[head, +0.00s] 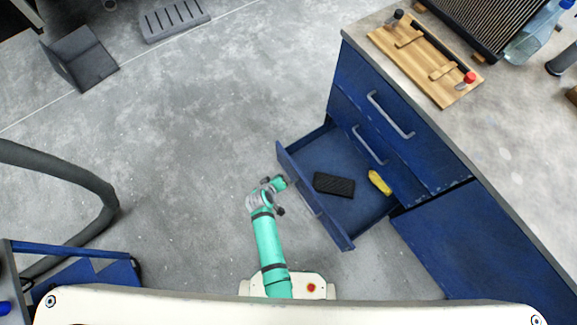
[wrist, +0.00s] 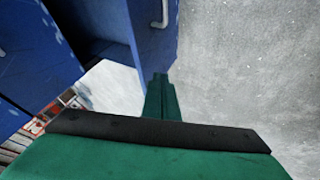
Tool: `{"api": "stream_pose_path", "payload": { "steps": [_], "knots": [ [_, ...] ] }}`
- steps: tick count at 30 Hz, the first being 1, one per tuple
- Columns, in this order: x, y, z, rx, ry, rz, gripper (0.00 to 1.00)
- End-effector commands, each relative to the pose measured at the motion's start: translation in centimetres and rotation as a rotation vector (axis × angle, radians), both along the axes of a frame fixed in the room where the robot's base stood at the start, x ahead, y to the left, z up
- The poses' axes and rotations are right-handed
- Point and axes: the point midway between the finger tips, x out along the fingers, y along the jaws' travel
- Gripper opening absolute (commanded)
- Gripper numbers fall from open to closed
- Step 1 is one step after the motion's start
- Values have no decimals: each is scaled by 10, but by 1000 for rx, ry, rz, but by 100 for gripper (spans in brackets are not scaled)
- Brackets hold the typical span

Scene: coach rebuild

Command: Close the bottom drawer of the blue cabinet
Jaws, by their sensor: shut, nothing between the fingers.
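The blue cabinet (head: 352,82) stands at the right in the head view. Its bottom drawer (head: 322,152) is pulled out, and the two drawers above it are shut. A black ridged block and a yellow object lie in the open drawer. My gripper (head: 283,183) is shut and empty, at the outer side of the drawer's front panel, left of its grey handle (head: 308,201). In the wrist view, my closed fingers (wrist: 160,78) point toward the lower edge of the blue drawer front (wrist: 150,45), with a handle above. Whether they touch it I cannot tell.
A worktop (head: 500,130) with a wooden tool board lies on the cabinet. A thick grey hose (head: 85,178) and a blue frame are at the left. A dark stand and grey grate are at the upper left. The floor left of the drawer is clear.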

Motion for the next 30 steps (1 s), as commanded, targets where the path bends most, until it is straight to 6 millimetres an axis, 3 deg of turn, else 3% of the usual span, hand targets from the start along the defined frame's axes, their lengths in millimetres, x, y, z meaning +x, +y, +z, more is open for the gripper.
{"api": "stream_pose_path", "payload": {
  "steps": [16, 22, 30],
  "knots": [
    [47, -14, -65, 0, 1, -1, 0],
    [63, -37, -63, 1, 0, -3, 0],
    [69, -45, -62, 1, -2, 0, 0]
  ]
}}
